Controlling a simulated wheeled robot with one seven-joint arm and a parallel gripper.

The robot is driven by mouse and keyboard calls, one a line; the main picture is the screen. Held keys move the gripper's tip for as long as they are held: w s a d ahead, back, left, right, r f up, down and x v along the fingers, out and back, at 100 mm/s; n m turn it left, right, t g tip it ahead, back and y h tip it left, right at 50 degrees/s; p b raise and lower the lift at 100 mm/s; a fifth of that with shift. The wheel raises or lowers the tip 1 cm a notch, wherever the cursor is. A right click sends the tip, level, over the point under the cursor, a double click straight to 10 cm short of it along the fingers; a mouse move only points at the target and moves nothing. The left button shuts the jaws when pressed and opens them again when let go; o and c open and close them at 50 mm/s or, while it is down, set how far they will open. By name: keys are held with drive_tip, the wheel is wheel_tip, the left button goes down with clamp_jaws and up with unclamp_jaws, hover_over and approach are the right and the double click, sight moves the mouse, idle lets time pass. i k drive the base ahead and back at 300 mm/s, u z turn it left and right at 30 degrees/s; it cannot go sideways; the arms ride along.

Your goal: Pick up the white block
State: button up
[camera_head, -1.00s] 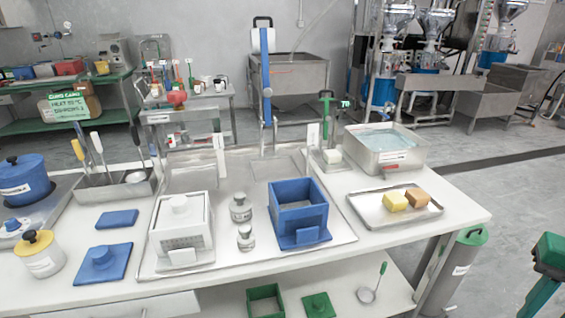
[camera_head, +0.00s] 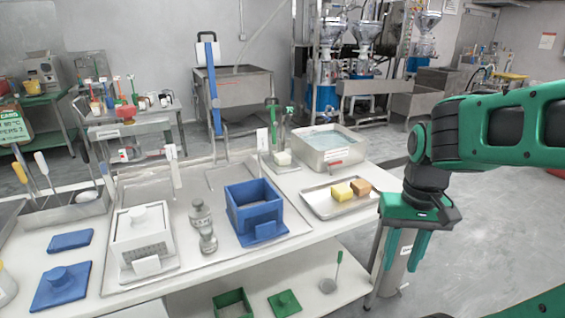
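A small white block (camera_head: 283,157) sits in a small holder at the back of the white table, just left of the steel water basin. A green-handled tool stands upright beside it. My gripper (camera_head: 402,260) hangs fingers down off the right end of the table, with its two green fingers apart and nothing visible between them. It is well to the right of the white block and nearer the camera.
The steel basin (camera_head: 325,148) of water and a tray (camera_head: 325,207) with a yellow and a brown block lie between my gripper and the white block. A blue open box (camera_head: 254,207), a white lidded box (camera_head: 142,238) and metal weights (camera_head: 207,236) stand further left.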

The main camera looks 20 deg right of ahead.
sight(281, 159)
drive_tip(key=u, duration=0.1)
drive_tip(key=i, duration=1)
drive_tip(key=z, duration=0.1)
